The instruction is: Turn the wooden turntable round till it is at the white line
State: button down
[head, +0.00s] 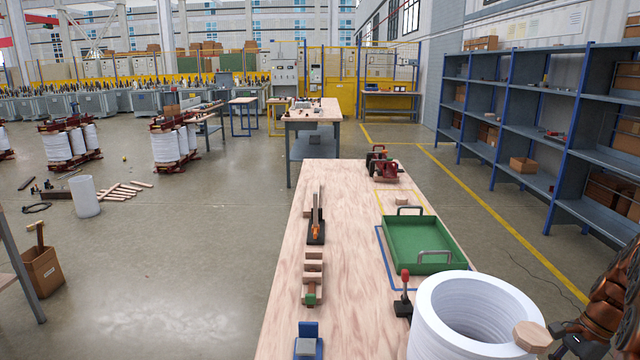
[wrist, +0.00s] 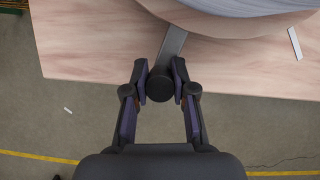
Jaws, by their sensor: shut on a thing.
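In the wrist view the wooden turntable (wrist: 215,24) shows as a round edge at the top, with a pale round body on it. A grey bar (wrist: 172,44) sticks out from it past the table edge and ends in a dark round knob (wrist: 160,86). My gripper (wrist: 160,84) is shut on this knob, one finger on each side. The white line (wrist: 295,43) is a short strip on the table, to the right of the bar and apart from it. In the head view the white ribbed cylinder (head: 440,325) stands at the near right and hides the turntable.
The wooden bench (head: 345,260) carries a green tray (head: 415,263), a red-handled clamp (head: 404,290) beside the cylinder, and wooden blocks (head: 312,275) along the left. Blue shelves (head: 510,110) stand to the right. Beyond the near table edge is open floor (wrist: 80,130).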

jog(key=shift+w+f, duration=0.1)
jog(key=shift+f, duration=0.1)
jog(key=shift+w+d+r+p, duration=0.15)
jog(key=shift+w+p, duration=0.15)
jog(key=shift+w, duration=0.35)
jog(key=shift+w+d+f+p, duration=0.15)
jog(key=shift+w+p, duration=0.15)
jog(key=shift+w, duration=0.35)
jog(key=shift+w+d+r+p, duration=0.15)
jog(key=shift+w+p, duration=0.15)
jog(key=shift+w, duration=0.45)
jog(key=shift+w+p, duration=0.35)
jog(key=shift+w, duration=0.25)
jog(key=shift+w+p, duration=0.55)
jog(key=shift+w, duration=0.85)
jog(key=shift+w, duration=0.15)
